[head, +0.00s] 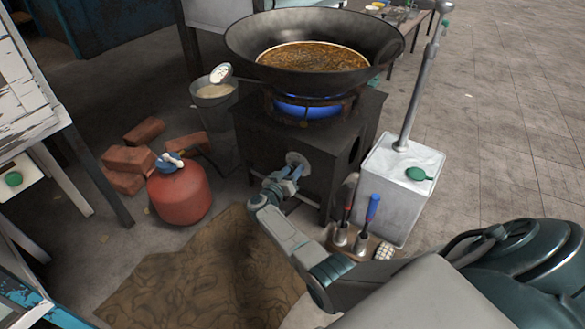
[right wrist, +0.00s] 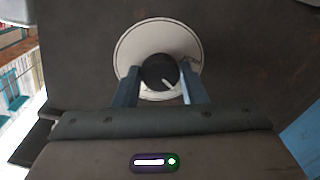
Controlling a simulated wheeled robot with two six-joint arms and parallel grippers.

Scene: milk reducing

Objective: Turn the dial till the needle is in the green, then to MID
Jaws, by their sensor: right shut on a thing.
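The dial (right wrist: 159,72) is a dark round knob with a pale pointer line, on a white round plate (right wrist: 130,53) on the front of the dark stove (head: 335,155). In the right wrist view its pointer is tilted toward the lower right. My right gripper (head: 286,178) is at the stove's front, its blue fingers shut on the dial from both sides. A blue flame (head: 307,107) burns under a big wok (head: 380,52) of brown liquid (head: 313,56). I cannot make out a needle or a MID mark. My left gripper is not in view.
A red gas bottle (head: 180,194) and several bricks (head: 128,160) are left of the stove, with a bucket (head: 214,100) behind. A white box (head: 396,190) with a metal post stands right. A small holder with blue- and red-handled tools (head: 371,208) is in front.

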